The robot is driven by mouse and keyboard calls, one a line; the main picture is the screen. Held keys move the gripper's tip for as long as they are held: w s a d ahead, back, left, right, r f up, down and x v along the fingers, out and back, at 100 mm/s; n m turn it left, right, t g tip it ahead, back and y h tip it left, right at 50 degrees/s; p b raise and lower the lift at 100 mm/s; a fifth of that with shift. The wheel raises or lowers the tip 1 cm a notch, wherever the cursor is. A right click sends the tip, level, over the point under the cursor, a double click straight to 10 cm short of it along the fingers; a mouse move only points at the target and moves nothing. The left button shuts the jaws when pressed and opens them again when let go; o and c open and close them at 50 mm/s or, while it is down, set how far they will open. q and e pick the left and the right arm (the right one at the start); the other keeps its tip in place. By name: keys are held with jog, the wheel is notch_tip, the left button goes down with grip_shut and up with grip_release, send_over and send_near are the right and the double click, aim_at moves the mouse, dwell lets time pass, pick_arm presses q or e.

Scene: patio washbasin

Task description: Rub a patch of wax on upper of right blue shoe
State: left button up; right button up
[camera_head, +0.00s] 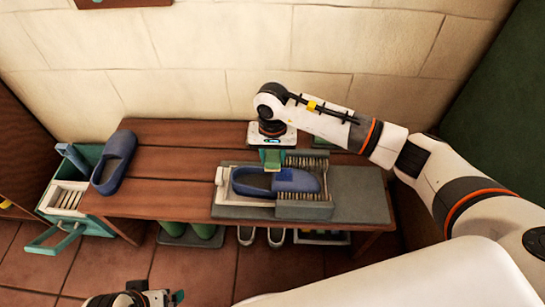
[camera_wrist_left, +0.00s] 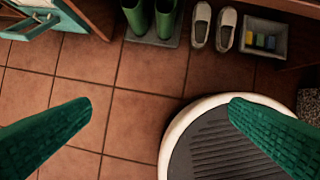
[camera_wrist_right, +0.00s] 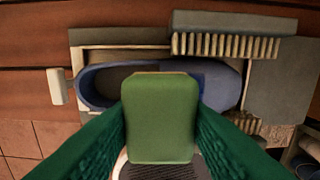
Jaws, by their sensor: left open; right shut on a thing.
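The right blue shoe (camera_head: 300,181) lies in a pale holder between brush strips on the bench, toe to the right. It also shows in the right wrist view (camera_wrist_right: 220,82). My right gripper (camera_head: 272,165) is above it, shut on a green block (camera_wrist_right: 160,118), apparently the wax, with a yellowish edge. The block is over the shoe's upper near the opening; I cannot tell whether they touch. It hides part of the shoe in the wrist view. My left gripper (camera_wrist_left: 160,125) is open and empty, low in front of the bench. The other blue shoe (camera_head: 115,160) lies at the bench's left end.
The wooden bench (camera_head: 175,160) is clear between the shoes. A grey mat (camera_head: 360,195) lies right of the holder. A teal crate (camera_head: 75,195) stands at left. Green boots (camera_wrist_left: 165,18), pale shoes (camera_wrist_left: 227,28) and a grey tray (camera_wrist_left: 280,40) are below.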

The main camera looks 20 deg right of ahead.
jog(key=shift+r, duration=0.35)
pick_arm(q)
jog(key=shift+s+d+p+x, duration=0.1)
jog(key=shift+s+p+x, duration=0.05)
jog(key=shift+x, duration=0.65)
jog(key=shift+s+d+p+x, duration=0.1)
jog(key=shift+s+p+x, duration=0.1)
jog(key=shift+x, duration=0.65)
jog(key=shift+s+d+p+x, duration=0.1)
jog(key=shift+p+x, duration=0.05)
jog(key=shift+x, duration=0.65)
pick_arm(e)
jog(key=shift+r, duration=0.95)
pick_arm(q)
jog(key=shift+f, duration=0.1)
